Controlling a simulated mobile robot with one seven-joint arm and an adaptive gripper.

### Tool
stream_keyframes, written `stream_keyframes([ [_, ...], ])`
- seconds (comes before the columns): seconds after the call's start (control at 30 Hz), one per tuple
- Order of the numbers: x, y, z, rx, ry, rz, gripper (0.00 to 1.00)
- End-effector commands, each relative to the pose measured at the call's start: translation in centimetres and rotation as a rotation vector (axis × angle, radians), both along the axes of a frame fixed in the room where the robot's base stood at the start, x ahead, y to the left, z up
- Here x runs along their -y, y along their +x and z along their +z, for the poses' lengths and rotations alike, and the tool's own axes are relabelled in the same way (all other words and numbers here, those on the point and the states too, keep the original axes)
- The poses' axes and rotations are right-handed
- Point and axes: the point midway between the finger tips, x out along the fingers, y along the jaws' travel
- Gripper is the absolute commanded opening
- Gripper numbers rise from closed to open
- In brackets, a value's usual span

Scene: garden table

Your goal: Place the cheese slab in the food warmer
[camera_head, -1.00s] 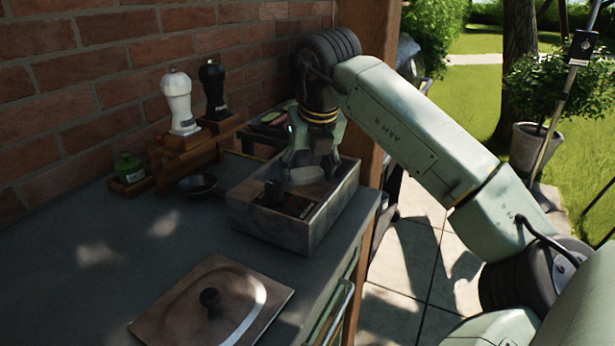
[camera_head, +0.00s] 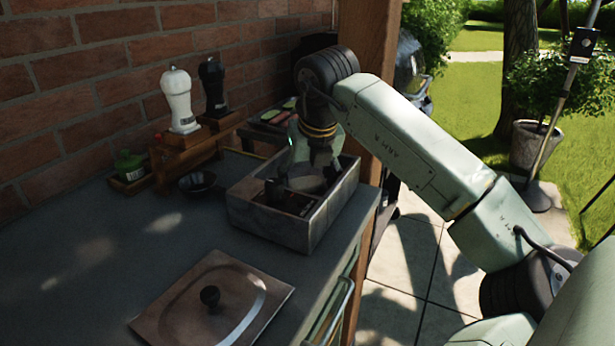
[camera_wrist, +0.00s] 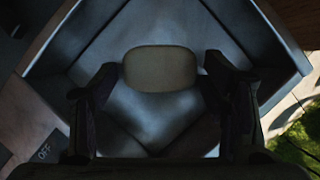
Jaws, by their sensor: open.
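My gripper (camera_head: 308,168) reaches down into the warmer from above. In the wrist view my gripper (camera_wrist: 160,70) is open, with a fingertip close to each side of the slab. I cannot tell whether either fingertip touches it, or whether the slab lies flat on the floor.
A brown lid with a dark knob (camera_head: 240,285) lies on the counter in front. A small black pan (camera_head: 198,182) sits left of the warmer. White (camera_head: 178,100) and black (camera_head: 212,88) mills stand on a wooden rack by the brick wall. The counter's left is clear.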

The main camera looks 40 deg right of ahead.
Motion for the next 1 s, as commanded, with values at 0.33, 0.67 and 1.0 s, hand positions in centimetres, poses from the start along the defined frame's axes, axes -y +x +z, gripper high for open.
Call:
stream_keyframes([
  [0.33, -0.7, -1.9, 5.1, 0.002, -0.005, -0.002, 0.68],
  [0.67, -1.6, -3.9, 10.5, 0.000, -0.002, -0.001, 0.68],
  [1.0, -1.8, -4.2, 11.4, 0.000, 0.000, 0.001, 0.68],
])
